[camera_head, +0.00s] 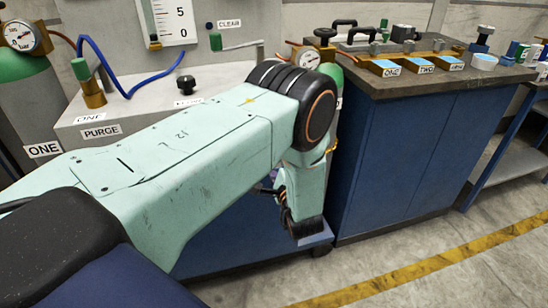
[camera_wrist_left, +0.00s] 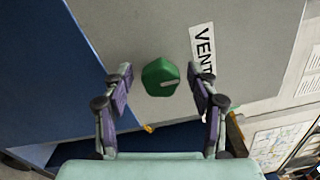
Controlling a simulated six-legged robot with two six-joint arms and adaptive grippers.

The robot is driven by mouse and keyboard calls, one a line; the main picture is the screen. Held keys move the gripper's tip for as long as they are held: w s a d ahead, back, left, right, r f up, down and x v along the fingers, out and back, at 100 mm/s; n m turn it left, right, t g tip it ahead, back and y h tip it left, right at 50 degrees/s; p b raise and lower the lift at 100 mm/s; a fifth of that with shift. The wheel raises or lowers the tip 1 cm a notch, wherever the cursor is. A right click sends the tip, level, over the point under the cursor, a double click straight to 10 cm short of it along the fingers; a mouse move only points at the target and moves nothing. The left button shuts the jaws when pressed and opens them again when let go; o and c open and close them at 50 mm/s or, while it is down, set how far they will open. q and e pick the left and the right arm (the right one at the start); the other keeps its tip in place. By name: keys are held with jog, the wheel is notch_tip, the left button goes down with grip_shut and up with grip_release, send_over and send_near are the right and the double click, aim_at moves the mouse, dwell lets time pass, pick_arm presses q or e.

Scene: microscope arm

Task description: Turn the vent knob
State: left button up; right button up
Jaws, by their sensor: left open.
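My left gripper (camera_wrist_left: 160,82) is open, with one purple-grey finger on each side of the knob and a visible gap on both sides. Whether the fingers reach down to the knob's depth I cannot tell. In the head view my left arm hides the knob, and only a small part of the gripper shows beyond the wrist. My right gripper is in neither view.
In the head view, a light-grey box with a PURGE label (camera_head: 101,132) and a black knob (camera_head: 186,84) stands behind my arm. A blue cabinet (camera_head: 400,160) with a dark top is at right. Floor is clear at lower right.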

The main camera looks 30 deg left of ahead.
pick_arm(q)
jog(key=v, duration=1.1)
jog(key=s+d+f+n+g+h, duration=0.35)
jog(key=s+f+n+h, duration=0.55)
jog(key=f, duration=0.5)
jog(key=s+d+n+g+h+p, duration=0.1)
jog(key=s+g+h, duration=0.3)
jog(key=s, duration=1.9)
jog(key=n+g, duration=0.1)
jog(key=g, duration=0.3)
jog(key=shift+s+d+n+h, duration=0.2)
jog(key=shift+s+n+h, duration=0.1)
jog(key=shift+h, duration=0.1)
